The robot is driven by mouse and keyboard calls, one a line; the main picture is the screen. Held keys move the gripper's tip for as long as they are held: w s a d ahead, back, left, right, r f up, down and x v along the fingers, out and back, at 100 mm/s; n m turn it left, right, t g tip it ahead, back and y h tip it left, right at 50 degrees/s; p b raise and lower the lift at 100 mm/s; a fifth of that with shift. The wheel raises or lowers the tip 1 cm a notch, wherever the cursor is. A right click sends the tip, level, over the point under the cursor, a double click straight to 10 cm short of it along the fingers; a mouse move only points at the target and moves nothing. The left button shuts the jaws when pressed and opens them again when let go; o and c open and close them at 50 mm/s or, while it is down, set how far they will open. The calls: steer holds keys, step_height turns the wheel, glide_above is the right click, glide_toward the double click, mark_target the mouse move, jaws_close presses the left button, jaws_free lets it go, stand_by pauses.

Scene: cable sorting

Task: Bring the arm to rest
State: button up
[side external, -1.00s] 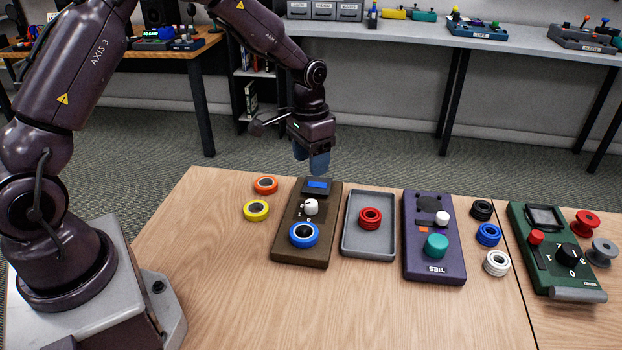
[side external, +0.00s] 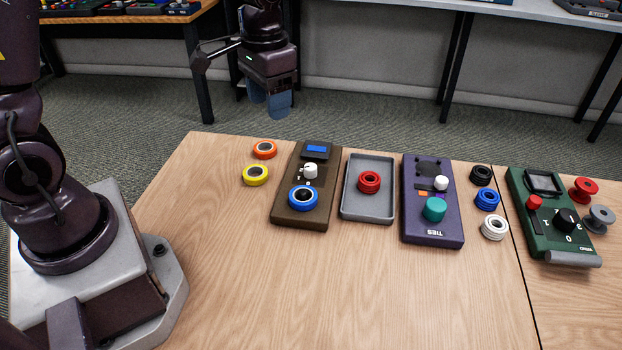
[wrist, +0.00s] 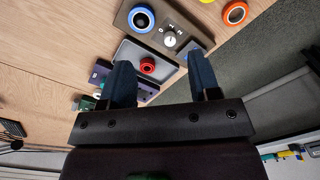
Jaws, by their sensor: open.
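My gripper (side external: 268,103) hangs in the air above and beyond the far edge of the table in the side view, apart from everything. Its two blue fingers are spread with nothing between them; in the wrist view the open gripper (wrist: 163,85) also shows empty. A brown device (side external: 284,214) with a white knob and a blue ring (side external: 303,198) on it lies on the table. A grey tray (side external: 366,210) holds a red ring (side external: 369,182). A purple device (side external: 432,232) with a teal knob is right of the tray.
Orange (side external: 265,149) and yellow (side external: 255,175) rings lie left of the brown device. Black (side external: 481,173), blue (side external: 487,199) and white (side external: 494,228) rings lie right of the purple one. A green device (side external: 553,220) and spools are at the far right. The table's front (side external: 300,290) is clear.

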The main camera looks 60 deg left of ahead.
steer(key=s+d+r+t, duration=0.4)
steer(key=s+r+t, duration=0.1)
steer(key=s+r, duration=0.7)
steer(key=shift+s+t, duration=0.4)
steer(key=shift+s, duration=1)
